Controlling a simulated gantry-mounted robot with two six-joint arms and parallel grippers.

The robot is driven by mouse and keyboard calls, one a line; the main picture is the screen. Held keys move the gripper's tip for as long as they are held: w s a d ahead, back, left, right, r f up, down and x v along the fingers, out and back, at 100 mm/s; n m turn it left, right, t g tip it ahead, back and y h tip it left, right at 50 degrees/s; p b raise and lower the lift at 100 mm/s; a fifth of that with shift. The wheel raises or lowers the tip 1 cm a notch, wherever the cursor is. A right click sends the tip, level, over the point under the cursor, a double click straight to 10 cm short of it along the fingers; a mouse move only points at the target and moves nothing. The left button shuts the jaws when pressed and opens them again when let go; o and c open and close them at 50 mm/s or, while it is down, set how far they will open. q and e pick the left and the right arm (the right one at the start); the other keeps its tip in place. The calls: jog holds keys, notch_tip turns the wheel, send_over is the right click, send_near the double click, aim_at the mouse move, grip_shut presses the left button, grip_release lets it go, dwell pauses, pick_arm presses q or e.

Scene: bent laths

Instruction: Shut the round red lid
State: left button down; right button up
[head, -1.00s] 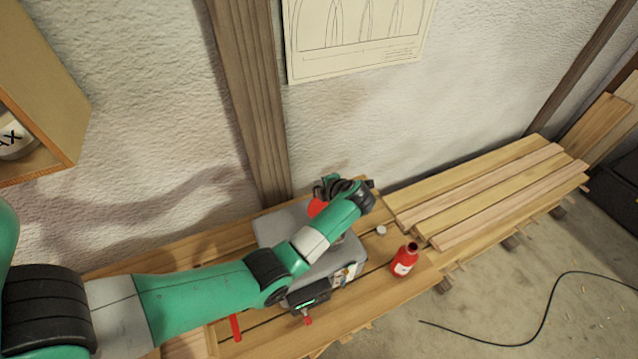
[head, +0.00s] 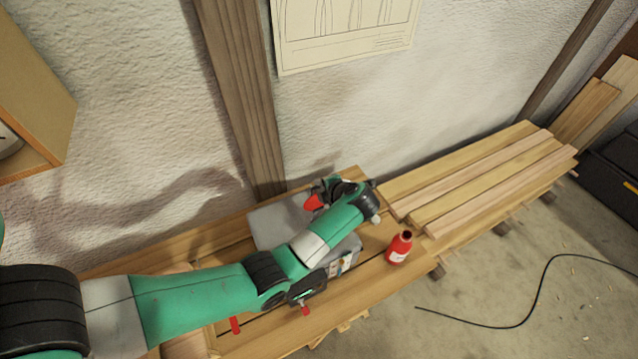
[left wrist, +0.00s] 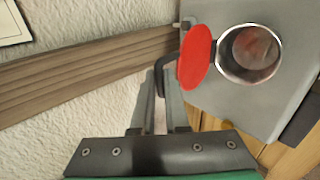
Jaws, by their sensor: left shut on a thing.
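The round red lid (left wrist: 196,57) stands open in the left wrist view, tilted up beside the round opening (left wrist: 250,53) of a grey metal box (left wrist: 215,102). In the head view the lid (head: 313,202) shows red beside my left gripper (head: 324,189), above the grey box (head: 268,226). My left forearm hides much of the box and its opening there. My right gripper is not in view.
A red bottle (head: 399,249) stands open on the bench, right of the box. A small white cap (head: 376,219) is near my wrist. Stacked wooden laths (head: 480,185) lie to the right. A wooden post (head: 243,100) and the wall rise close behind.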

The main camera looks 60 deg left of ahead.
pick_arm(q)
jog(key=d, duration=0.1)
jog(key=d+f, duration=0.1)
jog(key=d, duration=0.1)
jog(key=shift+d+f, duration=0.1)
jog(key=shift+d, duration=0.2)
jog(key=shift+d+f, duration=0.35)
jog(key=shift+d, duration=0.35)
jog(key=shift+d+f, duration=0.3)
jog(key=shift+d, duration=0.35)
jog(key=shift+w+d+f, duration=0.1)
jog(key=shift+d+f, duration=0.85)
jog(key=shift+f, duration=0.45)
jog(key=shift+s+d+f, duration=0.1)
jog(key=shift+d+f, duration=0.9)
jog(key=shift+f, duration=0.35)
jog(key=shift+w+d+f, duration=0.1)
jog(key=shift+d+f, duration=0.85)
jog(key=shift+f, duration=0.45)
